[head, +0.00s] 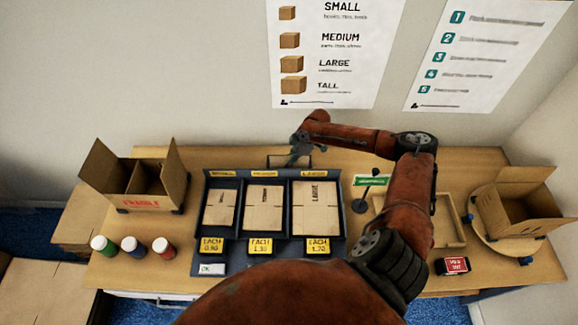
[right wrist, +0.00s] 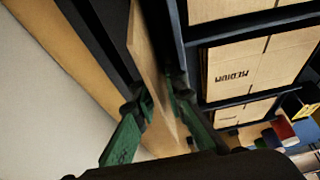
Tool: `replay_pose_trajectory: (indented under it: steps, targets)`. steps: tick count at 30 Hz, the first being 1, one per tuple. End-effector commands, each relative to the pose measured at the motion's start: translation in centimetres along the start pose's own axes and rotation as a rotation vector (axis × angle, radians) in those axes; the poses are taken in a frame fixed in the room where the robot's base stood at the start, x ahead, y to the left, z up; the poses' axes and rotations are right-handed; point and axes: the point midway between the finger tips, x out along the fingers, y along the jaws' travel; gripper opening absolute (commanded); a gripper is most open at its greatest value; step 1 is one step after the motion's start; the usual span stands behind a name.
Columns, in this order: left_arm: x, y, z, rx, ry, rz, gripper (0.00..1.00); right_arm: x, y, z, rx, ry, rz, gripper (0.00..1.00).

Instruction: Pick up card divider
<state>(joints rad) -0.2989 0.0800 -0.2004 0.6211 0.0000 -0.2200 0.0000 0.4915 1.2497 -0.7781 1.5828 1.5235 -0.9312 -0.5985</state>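The card divider (right wrist: 148,50) is a thin brown board, seen nearly edge-on in the right wrist view. It stands behind the carton rack and runs between the two green fingers of my right gripper (right wrist: 157,98). The fingers slant in towards it from both sides and look closed on its faces. My left gripper is not in view.
The dark rack (head: 236,225) holds flat cartons in three bays. An open box (head: 150,180) stands at left, another (head: 520,205) at right on a round stand. Several bottles (head: 132,247) stand front left. A green sign (head: 370,181) and a tray (head: 455,238) are near my arm.

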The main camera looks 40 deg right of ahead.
Motion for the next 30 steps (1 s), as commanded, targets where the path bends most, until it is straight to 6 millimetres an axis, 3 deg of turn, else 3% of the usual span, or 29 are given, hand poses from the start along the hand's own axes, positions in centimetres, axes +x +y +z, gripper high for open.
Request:
replay_pose_trajectory:
  steps: [5, 11, 24, 26, 30]
  targets:
    - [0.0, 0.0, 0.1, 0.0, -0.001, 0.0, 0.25, 0.0, 0.0, 0.0, 0.0, 0.0, 0.0, 0.12]
    - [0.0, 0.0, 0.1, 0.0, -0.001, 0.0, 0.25, 0.0, 0.0, 0.0, 0.0, 0.0, 0.001, 0.0]
    - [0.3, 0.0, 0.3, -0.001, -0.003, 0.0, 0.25, -0.2, 0.1, 0.0, -0.001, 0.0, 0.002, 0.0]
    - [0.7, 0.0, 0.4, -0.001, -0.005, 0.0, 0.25, -0.5, 0.2, -0.2, -0.002, 0.0, 0.004, 0.0]
    - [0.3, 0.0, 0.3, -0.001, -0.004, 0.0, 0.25, -3.0, 0.1, -1.2, -0.002, 0.002, 0.004, 0.0]
